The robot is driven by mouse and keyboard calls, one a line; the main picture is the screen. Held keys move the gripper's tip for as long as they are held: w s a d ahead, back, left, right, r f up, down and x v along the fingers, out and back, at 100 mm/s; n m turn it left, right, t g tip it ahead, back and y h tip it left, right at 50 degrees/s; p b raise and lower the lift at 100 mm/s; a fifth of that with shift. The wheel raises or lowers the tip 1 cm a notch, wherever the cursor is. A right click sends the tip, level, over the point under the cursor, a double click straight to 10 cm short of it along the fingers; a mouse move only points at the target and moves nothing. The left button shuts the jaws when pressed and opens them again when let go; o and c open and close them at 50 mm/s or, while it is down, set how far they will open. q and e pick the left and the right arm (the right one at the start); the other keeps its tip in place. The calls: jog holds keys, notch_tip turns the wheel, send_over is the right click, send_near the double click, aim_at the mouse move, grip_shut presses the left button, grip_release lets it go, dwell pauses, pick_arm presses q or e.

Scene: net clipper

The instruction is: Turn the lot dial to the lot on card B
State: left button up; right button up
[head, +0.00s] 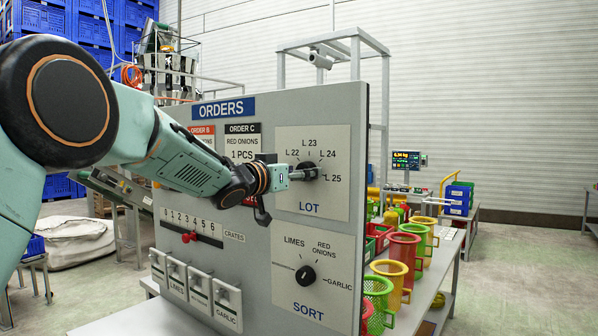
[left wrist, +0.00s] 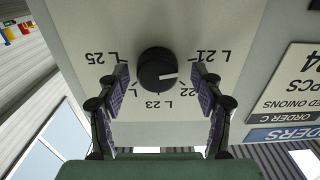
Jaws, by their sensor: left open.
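The lot dial (left wrist: 157,68) is a black round knob on the white LOT plate (head: 312,195). In the left wrist view, which shows the plate upside down, its white mark points right, between L 21 and L 22. My left gripper (head: 303,173) is open. In the left wrist view its two fingers (left wrist: 160,75) stand on either side of the dial with gaps; contact is not visible. In the head view the gripper partly covers the dial and hides L 21.
Card C (head: 243,128) hangs beside card B on the grey ORDERS panel (head: 250,250). Below are a sort dial (head: 306,275), a crates slider with a red knob (head: 189,237), and several labelled tags. Coloured mesh baskets (head: 401,258) stand right of the panel.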

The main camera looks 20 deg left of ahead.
pick_arm(q)
jog(key=shift+s+d+r, duration=0.1)
jog(key=shift+s+d, duration=0.05)
jog(key=shift+d, duration=0.2)
jog(key=shift+c, duration=1)
jog(key=shift+w+f, duration=0.25)
jog(key=shift+w, duration=0.25)
jog(key=shift+c, duration=1.3)
jog(key=shift+a, duration=0.2)
jog(key=shift+c, duration=0.9)
jog(key=shift+s+d, duration=0.1)
jog(key=shift+s, duration=0.05)
jog(key=c, duration=0.3)
jog(key=shift+r, duration=0.1)
jog(key=shift+c, duration=1.1)
